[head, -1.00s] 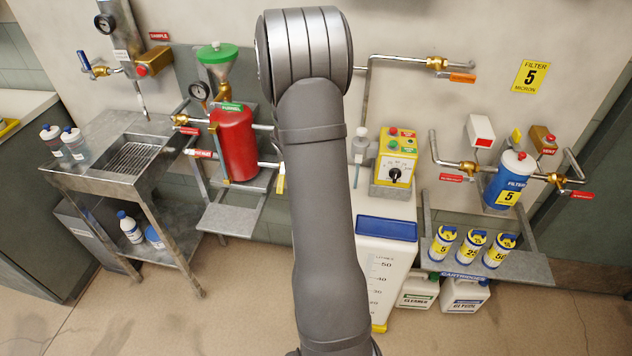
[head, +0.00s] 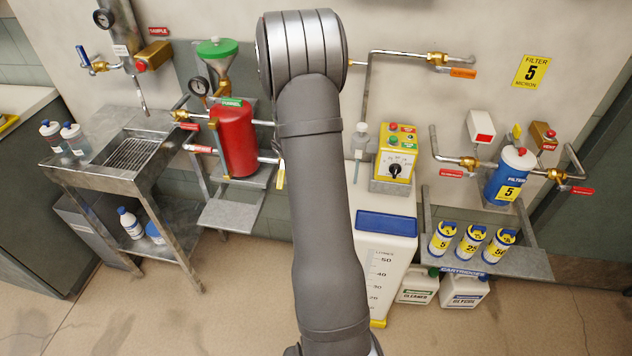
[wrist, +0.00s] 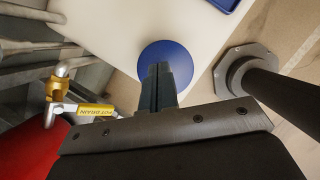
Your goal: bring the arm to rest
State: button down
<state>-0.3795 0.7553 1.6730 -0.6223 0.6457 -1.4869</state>
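My gripper (wrist: 158,86) shows in the wrist view with its two dark fingers side by side and no clear gap between them. It looks shut, with nothing seen between the fingertips. A round blue disc (wrist: 166,62) shows behind the fingertips against a white surface; whether they touch it I cannot tell. In the head view my grey arm stands upright in the middle of the picture and hides the gripper.
A white tank (head: 385,265) with a blue lid panel (head: 386,224) stands just right of my arm. A red vessel (head: 236,140) is to the left. In the wrist view a yellow-tagged drain valve (wrist: 95,111) is near the gripper's left side. The front floor is clear.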

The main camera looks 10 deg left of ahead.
jog(key=shift+f, duration=0.95)
notch_tip(320, 180, up, 7)
dwell(1.1)
jog(key=shift+f, duration=3.35)
